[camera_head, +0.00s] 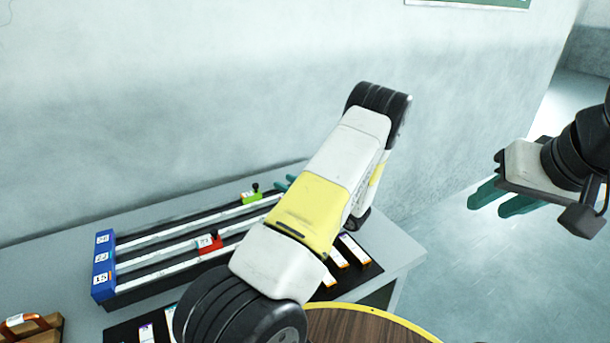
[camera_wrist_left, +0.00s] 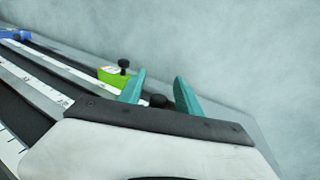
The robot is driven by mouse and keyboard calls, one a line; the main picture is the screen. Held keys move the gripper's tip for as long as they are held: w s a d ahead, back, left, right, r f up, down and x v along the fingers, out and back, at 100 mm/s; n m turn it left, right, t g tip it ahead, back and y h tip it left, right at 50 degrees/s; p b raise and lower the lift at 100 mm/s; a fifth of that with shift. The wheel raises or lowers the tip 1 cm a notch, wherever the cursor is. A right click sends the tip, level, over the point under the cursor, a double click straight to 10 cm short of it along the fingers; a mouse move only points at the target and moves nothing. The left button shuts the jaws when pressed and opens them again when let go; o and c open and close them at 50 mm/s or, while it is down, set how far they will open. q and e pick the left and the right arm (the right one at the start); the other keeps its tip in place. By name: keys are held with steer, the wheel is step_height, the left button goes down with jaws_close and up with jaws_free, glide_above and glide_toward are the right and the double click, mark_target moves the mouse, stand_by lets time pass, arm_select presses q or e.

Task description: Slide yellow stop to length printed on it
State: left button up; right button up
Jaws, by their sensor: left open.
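No yellow stop shows in either view; my left arm hides part of the rails in the head view. The rail fixture (camera_head: 190,231) has several parallel scale rails and a blue numbered end block (camera_head: 103,265). A green stop (camera_head: 251,198) with a black knob sits on the back rail, and a red stop (camera_head: 209,244) on a nearer rail. My left gripper (camera_head: 284,184) is open just right of the green stop. In the left wrist view, a dark knob (camera_wrist_left: 158,101) shows between its fingers (camera_wrist_left: 158,86); what it belongs to is hidden. My right gripper (camera_head: 490,205) is open and empty, away from the table.
A black mat (camera_head: 358,264) with several white labelled pieces lies in front of the rails, partly behind my arm. A round wooden top with a yellow rim (camera_head: 365,325) is at the front. A brown wooden object (camera_head: 35,328) is at lower left. The wall is behind.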

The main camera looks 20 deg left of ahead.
arm_select(q)
steer(key=shift+c, duration=0.2)
jaws_close()
steer(key=shift+s, duration=0.1)
stand_by(1.0)
